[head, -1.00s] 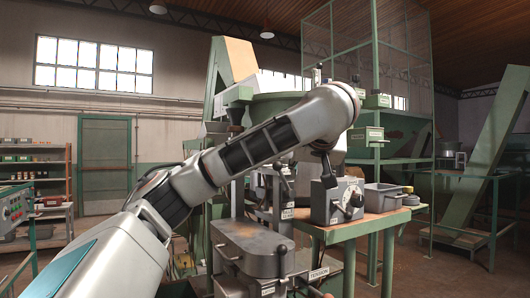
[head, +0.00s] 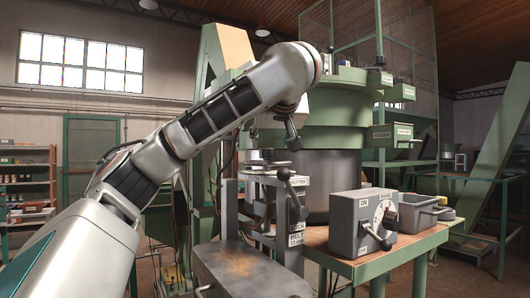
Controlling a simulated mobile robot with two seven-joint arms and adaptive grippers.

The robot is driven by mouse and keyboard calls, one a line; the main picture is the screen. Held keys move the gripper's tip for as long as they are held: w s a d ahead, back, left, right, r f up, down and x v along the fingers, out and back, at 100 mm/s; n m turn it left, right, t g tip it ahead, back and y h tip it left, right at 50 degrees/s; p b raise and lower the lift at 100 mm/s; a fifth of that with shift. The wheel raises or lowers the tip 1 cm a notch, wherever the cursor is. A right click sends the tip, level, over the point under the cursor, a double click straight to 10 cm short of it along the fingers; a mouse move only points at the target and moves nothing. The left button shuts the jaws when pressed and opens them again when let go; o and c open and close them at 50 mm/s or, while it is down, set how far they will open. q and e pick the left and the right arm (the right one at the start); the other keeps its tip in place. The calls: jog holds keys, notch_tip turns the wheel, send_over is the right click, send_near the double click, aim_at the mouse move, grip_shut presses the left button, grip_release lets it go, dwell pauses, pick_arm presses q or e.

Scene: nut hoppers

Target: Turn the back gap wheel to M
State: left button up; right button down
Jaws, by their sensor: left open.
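My left arm comes in from the left and bends down at its wrist. My left gripper (head: 292,137) hangs below it, dark and small, open, in front of the green hopper bowl (head: 350,110). The gripper is above the shutter handle (head: 289,184) and apart from the control box. The grey control box (head: 363,222) on the bench has a round white dial (head: 382,214) and a black lever. I cannot make out a gap wheel or a letter M; part of the machine behind the arm is hidden. My right gripper is not in view.
The green-framed bench (head: 375,262) carries the box and a grey metal bin (head: 417,212). A grey machine cover (head: 245,270) stands low in front. A mesh cage rises behind the hopper. Shelves (head: 30,190) stand far left. Some floor shows at the right.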

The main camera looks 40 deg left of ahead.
aim_at(267, 150)
pick_arm(q)
jog(key=shift+w+a+r, duration=0.15)
jog(key=shift+w+a, duration=0.05)
jog(key=shift+a, duration=0.1)
jog(key=shift+w+a+f, duration=0.25)
jog(key=shift+w+a, duration=0.1)
jog(key=shift+w, duration=0.05)
jog(key=shift+p+x, duration=0.9)
jog(key=shift+x, duration=2.3)
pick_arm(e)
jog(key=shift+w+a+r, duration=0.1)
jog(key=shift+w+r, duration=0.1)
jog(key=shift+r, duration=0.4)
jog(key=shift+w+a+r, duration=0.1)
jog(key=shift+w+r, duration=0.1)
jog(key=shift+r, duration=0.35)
pick_arm(q)
jog(key=shift+s, duration=0.1)
jog(key=c, duration=1.1)
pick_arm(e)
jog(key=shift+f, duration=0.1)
